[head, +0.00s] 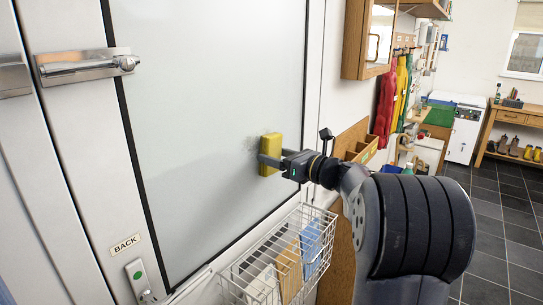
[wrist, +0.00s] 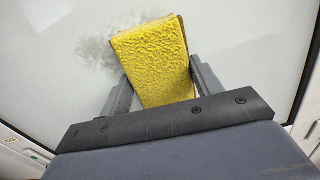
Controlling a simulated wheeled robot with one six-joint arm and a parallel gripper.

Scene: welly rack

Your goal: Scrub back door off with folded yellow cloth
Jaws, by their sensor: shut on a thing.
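The back door (head: 215,100) is a pale panel with a dark edge strip, and a "BACK" label (head: 125,244) sits at its lower left. My gripper (head: 271,160) is shut on the folded yellow cloth (head: 269,146). The cloth is up at the door panel; I cannot tell whether it touches. In the wrist view the cloth (wrist: 157,60) sits tilted between both fingers. A grey smudge (wrist: 97,52) shows on the panel just left of the cloth. In the head view the smudge is faint beside the cloth.
A metal handle (head: 88,65) sticks out at upper left. A wooden cabinet (head: 369,40) and hanging red and yellow items (head: 385,108) are to the right. The dark tiled floor (head: 500,220) is open at right.

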